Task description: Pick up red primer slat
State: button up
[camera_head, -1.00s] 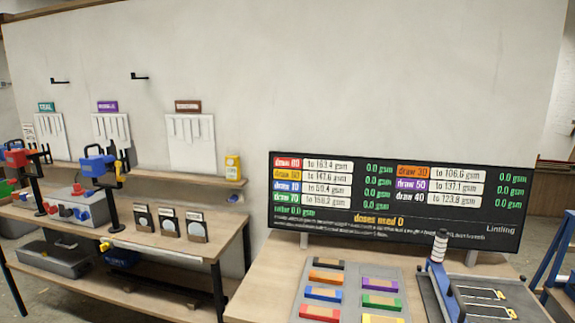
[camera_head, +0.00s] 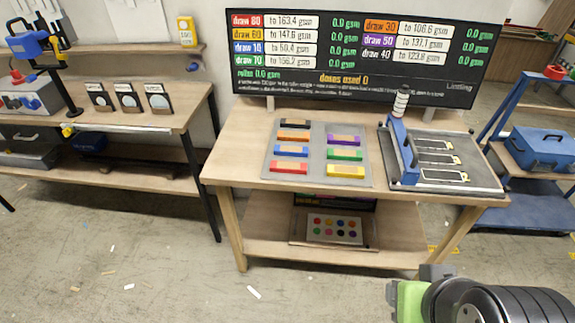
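The red slat (camera_head: 289,167) lies at the near left of a grey tray (camera_head: 318,177) on the wooden table. It has a pale label strip. In its column behind it are a blue slat (camera_head: 291,151), an orange slat (camera_head: 294,136) and a dark slat. The right column has a purple slat (camera_head: 344,140), a green slat (camera_head: 344,154) and a yellow slat (camera_head: 346,170). My gripper (camera_head: 415,286) is at the bottom right, in front of the table and well apart from the red slat. Its fingers are too foreshortened to tell their opening.
A blue-armed press (camera_head: 400,150) with a flat bed stands right of the tray. A display board (camera_head: 360,55) rises behind the table. A lower shelf (camera_head: 270,245) holds a panel of coloured dots. A workbench stands left; a blue cart stands right. The floor in front is mostly clear.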

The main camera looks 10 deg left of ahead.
aim_at(293, 168)
jog(key=i+l, duration=0.25)
jog(key=i, duration=0.25)
jog(key=i+l, duration=0.2)
jog(key=i, duration=0.35)
